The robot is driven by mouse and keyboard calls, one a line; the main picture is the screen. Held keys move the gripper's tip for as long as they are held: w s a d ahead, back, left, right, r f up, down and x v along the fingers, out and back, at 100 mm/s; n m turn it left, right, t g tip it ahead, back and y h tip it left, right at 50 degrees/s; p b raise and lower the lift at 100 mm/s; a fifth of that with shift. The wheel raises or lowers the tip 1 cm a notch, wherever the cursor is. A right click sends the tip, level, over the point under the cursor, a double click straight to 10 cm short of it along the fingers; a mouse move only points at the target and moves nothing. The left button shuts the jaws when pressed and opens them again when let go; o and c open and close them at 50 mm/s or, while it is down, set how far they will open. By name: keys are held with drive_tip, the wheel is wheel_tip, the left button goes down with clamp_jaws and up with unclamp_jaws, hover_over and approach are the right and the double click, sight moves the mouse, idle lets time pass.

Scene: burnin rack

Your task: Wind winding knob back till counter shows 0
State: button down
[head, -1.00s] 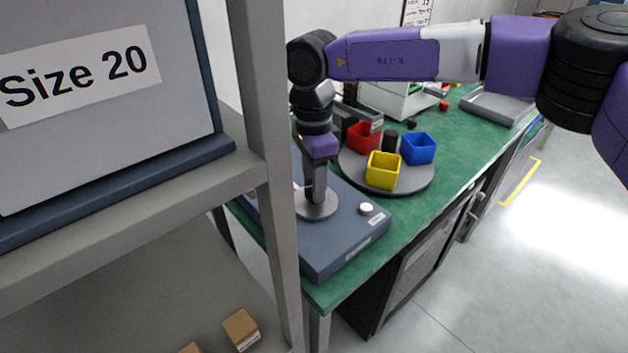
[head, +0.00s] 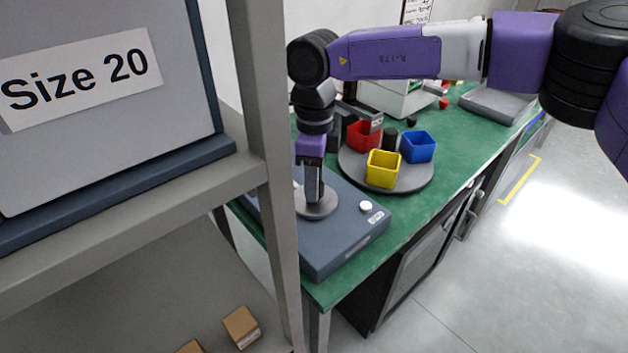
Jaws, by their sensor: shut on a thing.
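The winding knob (head: 318,207) is a grey disc on top of the blue-grey winding box (head: 340,243) on the green bench. My gripper (head: 314,196) points straight down over the disc and is shut on the knob's upper part, which the fingers hide. A small white button (head: 366,206) sits on the box to the right of the knob, with a small label (head: 376,217) beside it. I cannot make out the counter or any number on it; the shelf post and my arm cover part of the box.
A round grey turntable (head: 412,185) behind the box carries red (head: 363,136), yellow (head: 383,169) and blue (head: 418,147) bins. A shelf post (head: 270,190) stands close at the left. A grey tray (head: 497,104) lies farther back on the green bench (head: 455,150).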

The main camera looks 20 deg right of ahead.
drive_tip(key=shift+d+r, duration=0.1)
drive_tip(key=c, duration=0.9)
unclamp_jaws()
wheel_tip(320, 180, up, 8)
drive_tip(key=shift+f, duration=0.15)
